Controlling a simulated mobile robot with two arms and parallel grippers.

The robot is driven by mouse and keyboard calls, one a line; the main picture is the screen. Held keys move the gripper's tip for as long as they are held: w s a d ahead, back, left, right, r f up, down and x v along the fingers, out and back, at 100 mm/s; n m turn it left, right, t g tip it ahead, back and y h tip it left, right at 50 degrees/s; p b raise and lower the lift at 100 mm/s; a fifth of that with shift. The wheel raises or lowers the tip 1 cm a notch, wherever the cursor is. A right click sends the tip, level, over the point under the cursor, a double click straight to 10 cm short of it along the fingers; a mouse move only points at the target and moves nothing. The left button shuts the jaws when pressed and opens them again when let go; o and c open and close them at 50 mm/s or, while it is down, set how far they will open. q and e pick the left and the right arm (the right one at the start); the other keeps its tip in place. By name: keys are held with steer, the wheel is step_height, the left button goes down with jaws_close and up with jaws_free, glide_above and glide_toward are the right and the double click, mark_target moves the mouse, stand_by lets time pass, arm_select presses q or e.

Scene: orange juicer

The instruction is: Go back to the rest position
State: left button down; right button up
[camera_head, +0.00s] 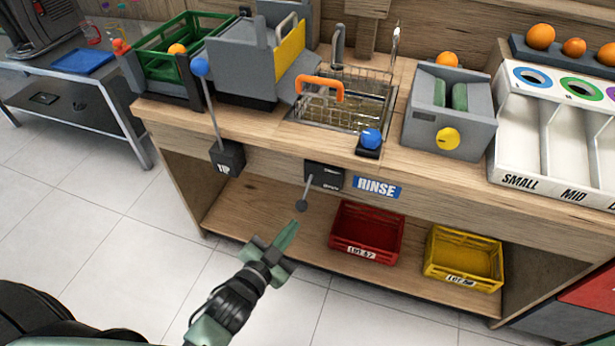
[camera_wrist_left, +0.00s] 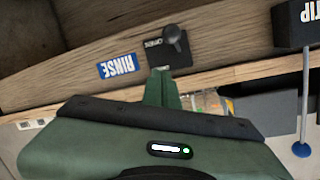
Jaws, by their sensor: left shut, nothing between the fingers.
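My left gripper (camera_head: 284,243) is in front of the wooden counter in the head view, below the small dark lever (camera_head: 302,206) under the counter edge. Its fingers are shut and empty, and apart from the lever in that view. In the left wrist view the shut green fingers (camera_wrist_left: 158,88) point toward the counter front, near the lever's dark knob (camera_wrist_left: 174,36) and the blue RINSE label (camera_wrist_left: 117,66). My right gripper is in neither view.
The counter holds a green crate (camera_head: 152,67), a wire basket in the sink (camera_head: 350,98), a grey machine with a yellow knob (camera_head: 448,138) and a white sorting tray (camera_head: 512,150). A red crate (camera_head: 366,233) and a yellow crate (camera_head: 464,259) sit on the lower shelf. Floor at left is clear.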

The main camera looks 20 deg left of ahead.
arm_select(q)
steer(key=s+a+f+n+g+y, duration=0.1)
steer(key=s+f+g, duration=0.35)
steer(key=f, duration=0.95)
steer(key=s+a+f+n+g+y, duration=0.1)
steer(key=s+a+f+g, duration=0.15)
steer(key=s+f, duration=0.7)
steer(key=s+a+f+n+g, duration=0.1)
steer(key=s+f+g, duration=0.3)
steer(key=s+f, duration=0.6)
steer(key=s+a+f+n+g+y, duration=0.1)
steer(key=s+a+f+g, duration=0.1)
steer(key=s+f, duration=0.8)
steer(key=s+g, duration=0.1)
steer(key=s, duration=0.2)
steer(key=shift+s+f+n+g, duration=0.2)
steer(key=shift+f+n+g, duration=0.05)
steer(key=shift+n+g, duration=0.15)
